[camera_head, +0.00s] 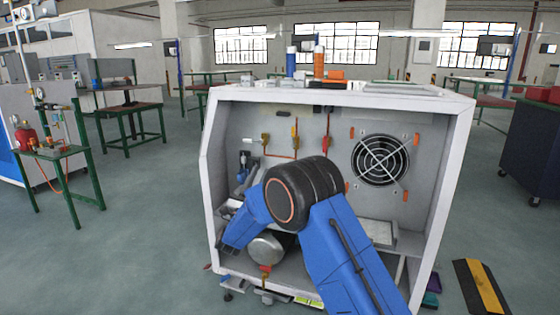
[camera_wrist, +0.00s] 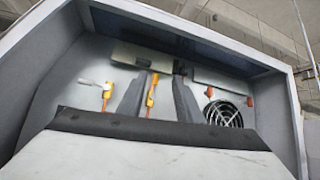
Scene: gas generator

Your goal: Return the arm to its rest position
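My blue arm with its black elbow (camera_head: 300,195) reaches from the lower right into the open front of the white generator cabinet (camera_head: 212,185). In the wrist view, my gripper (camera_wrist: 161,80) has its two dark fingers spread apart, with nothing held between them. A yellow valve (camera_wrist: 151,90) on the cabinet's back wall shows through the gap, beyond the fingers. I cannot make out the fingers clearly in the head view.
Blue and orange items (camera_head: 319,62) stand on top. A yellow-black floor strip (camera_head: 482,287) lies at right.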

